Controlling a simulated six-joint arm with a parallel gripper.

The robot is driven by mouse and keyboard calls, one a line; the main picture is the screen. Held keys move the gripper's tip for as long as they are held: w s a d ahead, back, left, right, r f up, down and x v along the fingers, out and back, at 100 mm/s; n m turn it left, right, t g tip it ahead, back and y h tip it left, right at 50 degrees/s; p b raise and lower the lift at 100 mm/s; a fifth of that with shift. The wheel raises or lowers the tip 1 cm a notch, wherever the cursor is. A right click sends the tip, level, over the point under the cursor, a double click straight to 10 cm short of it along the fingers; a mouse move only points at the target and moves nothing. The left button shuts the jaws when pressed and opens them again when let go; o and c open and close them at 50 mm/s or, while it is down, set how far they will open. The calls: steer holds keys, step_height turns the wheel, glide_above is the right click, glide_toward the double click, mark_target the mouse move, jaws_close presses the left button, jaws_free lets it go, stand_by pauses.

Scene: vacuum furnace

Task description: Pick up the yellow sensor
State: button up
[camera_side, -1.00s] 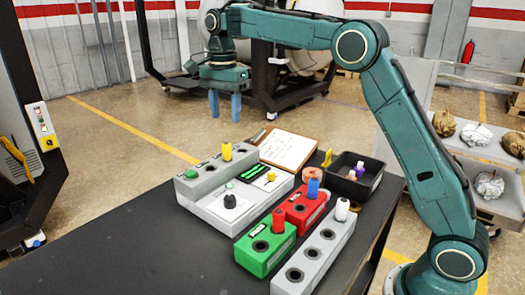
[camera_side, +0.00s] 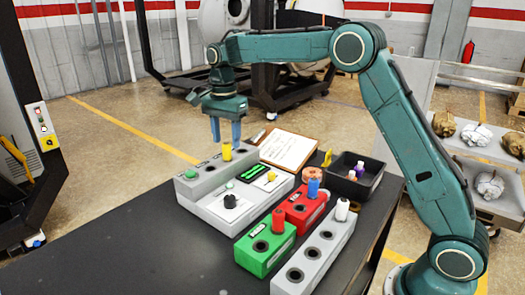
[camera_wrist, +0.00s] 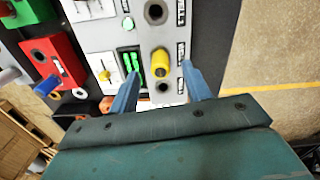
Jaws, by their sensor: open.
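The yellow sensor (camera_side: 227,152) is a small upright cylinder seated in the long grey rack (camera_side: 205,174) at the back of the bench. In the wrist view the yellow sensor (camera_wrist: 160,64) appears between an empty dark hole above it and a smaller hole below it. My gripper (camera_side: 225,141) points down directly over the sensor with its blue fingers apart. In the wrist view my gripper (camera_wrist: 160,70) has one finger on each side of the sensor in the picture. The fingers hold nothing, and whether their tips reach below the sensor's top is unclear.
A grey panel (camera_side: 215,211) with a green display and dial stands in front of the rack. Green (camera_side: 257,262) and red (camera_side: 297,218) blocks and a grey block (camera_side: 318,262) hold cylinders. A clipboard (camera_side: 290,146) and black bin (camera_side: 347,186) lie right. The left bench is clear.

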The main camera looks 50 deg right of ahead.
mark_target(227, 158)
steer(key=shift+f, duration=1.45)
steer(key=shift+c, duration=0.5)
jaws_close()
